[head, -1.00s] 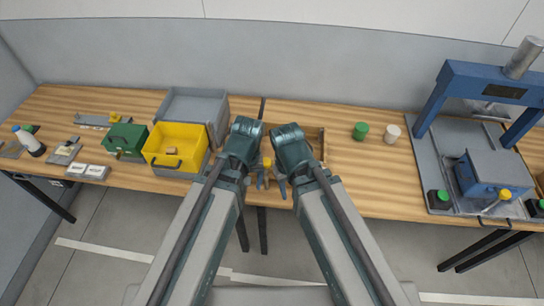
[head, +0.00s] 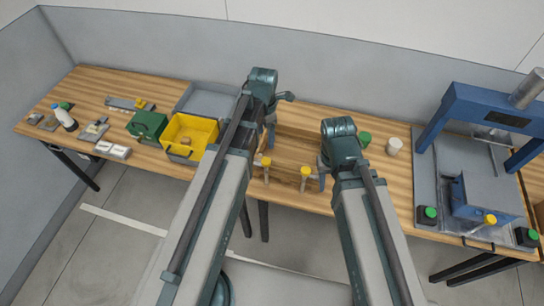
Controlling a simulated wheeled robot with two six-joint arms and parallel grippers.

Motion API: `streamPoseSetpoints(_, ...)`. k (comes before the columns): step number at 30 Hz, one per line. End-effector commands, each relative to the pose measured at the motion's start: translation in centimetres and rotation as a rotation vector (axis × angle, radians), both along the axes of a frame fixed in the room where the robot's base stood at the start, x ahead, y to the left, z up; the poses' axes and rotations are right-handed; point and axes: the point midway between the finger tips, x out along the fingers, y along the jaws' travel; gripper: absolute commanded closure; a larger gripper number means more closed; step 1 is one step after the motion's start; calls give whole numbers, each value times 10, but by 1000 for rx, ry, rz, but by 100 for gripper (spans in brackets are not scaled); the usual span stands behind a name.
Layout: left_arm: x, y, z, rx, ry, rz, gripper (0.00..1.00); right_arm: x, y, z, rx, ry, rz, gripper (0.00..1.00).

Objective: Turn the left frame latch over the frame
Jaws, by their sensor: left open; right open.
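A wooden frame (head: 288,150) lies near the table's front edge, between my arms and partly hidden by them. The left frame latch (head: 266,162) has a yellow top and sits at the frame's front left. Its bar points toward the table's front edge. A second, similar latch (head: 305,173) stands to its right. My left gripper (head: 270,132) is open just behind the left latch, apart from it and partly hidden by its arm. My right gripper (head: 323,171) is open, just right of the second latch; whether it touches that latch I cannot tell.
A yellow bin (head: 203,126), a green box (head: 148,123) and a grey tray (head: 215,97) stand left of my arms. A green cap (head: 364,139) and a white cup (head: 394,145) stand to the right. A blue press (head: 480,115) fills the right end.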

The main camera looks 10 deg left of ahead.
Motion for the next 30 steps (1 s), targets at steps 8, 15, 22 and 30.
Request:
streamPoseSetpoints(8, 0, 0, -5, 0, 0, 3, 23, 0, 0, -6, 0, 0, 0, 55)
streamPoseSetpoints(15, 0, 0, -27, 0, 0, 2, 23, 0, 0, -26, 0, -1, 1, 55)
streamPoseSetpoints(22, 0, 0, -58, 0, 0, 1, 23, 0, 0, -58, -1, -1, 6, 55)
streamPoseSetpoints(30, 0, 0, -96, 0, 0, 1, 23, 0, 0, -96, -2, 0, 14, 55)
